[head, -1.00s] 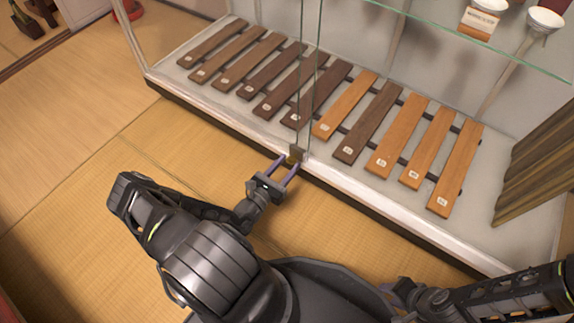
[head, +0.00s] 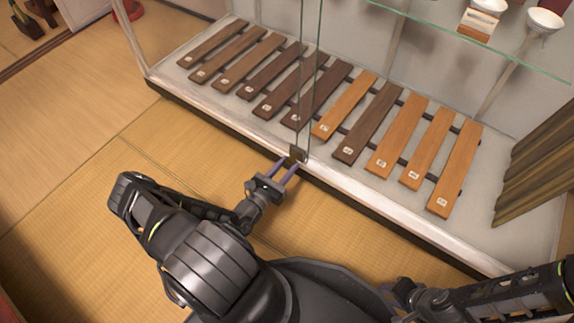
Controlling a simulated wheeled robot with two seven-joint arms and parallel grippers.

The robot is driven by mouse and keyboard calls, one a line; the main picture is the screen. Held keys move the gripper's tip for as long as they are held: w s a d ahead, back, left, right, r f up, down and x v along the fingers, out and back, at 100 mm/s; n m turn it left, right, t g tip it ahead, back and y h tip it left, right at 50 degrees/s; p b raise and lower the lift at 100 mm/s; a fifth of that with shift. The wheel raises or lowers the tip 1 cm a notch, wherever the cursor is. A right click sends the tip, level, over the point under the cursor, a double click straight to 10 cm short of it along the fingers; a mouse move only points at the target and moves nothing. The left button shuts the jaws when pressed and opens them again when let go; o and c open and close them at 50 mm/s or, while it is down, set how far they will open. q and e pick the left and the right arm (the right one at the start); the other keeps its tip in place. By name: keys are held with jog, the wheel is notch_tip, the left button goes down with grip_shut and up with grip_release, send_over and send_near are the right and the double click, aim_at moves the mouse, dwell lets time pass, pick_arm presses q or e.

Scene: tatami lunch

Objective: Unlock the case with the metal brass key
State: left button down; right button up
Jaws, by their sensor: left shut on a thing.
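The glass display case (head: 385,218) stands across the view, with several wooden bars laid out on its white floor. A small dark lock plate (head: 297,153) sits at the lower front edge, where the upright glass door edges meet. My left gripper (head: 289,166) is right in front of this lock, its purple fingertips close to it. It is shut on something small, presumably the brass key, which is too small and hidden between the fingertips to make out. Whether it sits in the lock cannot be told. My right arm comes in at the lower right; its gripper is not clearly visible.
Tatami floor (head: 90,205) lies open left of my arm. A glass shelf (head: 480,45) in the case holds white bowls (head: 545,19). A brown slatted piece (head: 540,165) leans at the right. A red object (head: 127,10) stands at the far left.

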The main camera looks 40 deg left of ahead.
pick_arm(q)
jog(key=n, duration=1.7)
jog(key=shift+p, duration=0.35)
jog(key=shift+r+n, duration=0.1)
jog(key=shift+n, duration=0.2)
jog(key=c, duration=1)
grip_release()
jog(key=shift+c, duration=0.2)
jog(key=shift+s, duration=0.1)
